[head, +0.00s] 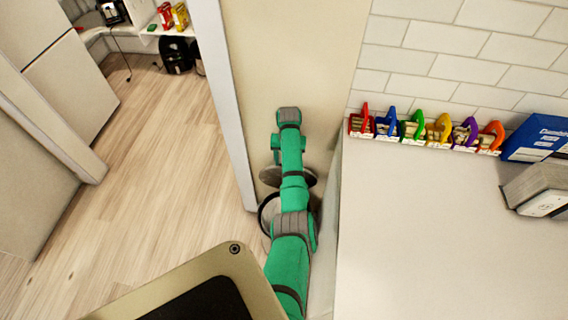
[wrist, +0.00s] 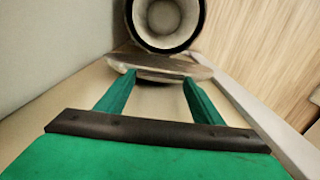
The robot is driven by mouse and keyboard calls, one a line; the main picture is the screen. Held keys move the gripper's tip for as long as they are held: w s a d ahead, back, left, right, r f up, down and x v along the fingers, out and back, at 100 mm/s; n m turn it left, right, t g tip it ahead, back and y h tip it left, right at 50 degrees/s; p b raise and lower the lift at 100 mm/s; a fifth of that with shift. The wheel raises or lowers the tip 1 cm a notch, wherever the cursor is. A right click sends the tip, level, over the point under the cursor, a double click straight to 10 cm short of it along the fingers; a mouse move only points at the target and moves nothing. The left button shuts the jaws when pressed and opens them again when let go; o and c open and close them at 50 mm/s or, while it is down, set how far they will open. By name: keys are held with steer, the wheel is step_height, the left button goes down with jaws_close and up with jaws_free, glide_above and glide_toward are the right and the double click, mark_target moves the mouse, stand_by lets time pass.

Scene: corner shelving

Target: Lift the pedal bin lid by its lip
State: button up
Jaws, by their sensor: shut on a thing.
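The pedal bin (head: 264,214) stands in the narrow gap between the beige wall panel and the white counter, mostly hidden by my green arm in the head view. In the wrist view its open mouth (wrist: 163,22) shows a dark rim and a pale inside. The round grey lid (head: 271,177) is raised clear of the mouth. It shows nearly edge-on in the wrist view (wrist: 165,66). My gripper (wrist: 159,78) has its two green fingers at the near edge of the lid, shut on its lip. The exact contact is hard to see. In the head view my arm hides the fingers.
The white counter (head: 440,230) is close on the right, with several coloured holders (head: 412,128) and a blue box (head: 537,138) along its back. A white door frame (head: 226,100) stands close on the left. Open wooden floor (head: 150,150) lies beyond it.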

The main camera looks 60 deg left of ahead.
steer(key=shift+s+d+f, duration=0.2)
steer(key=shift+d+f, duration=0.05)
steer(key=shift+f, duration=0.15)
steer(key=shift+s+d+f, duration=0.15)
steer(key=shift+d+f, duration=0.05)
steer(key=shift+f, duration=0.2)
steer(key=o, duration=1.4)
steer(key=shift+o, duration=0.2)
steer(key=shift+r, duration=0.1)
step_height(320, 180, up, 12)
steer(key=shift+w+a, duration=0.25)
steer(key=shift+a, duration=0.15)
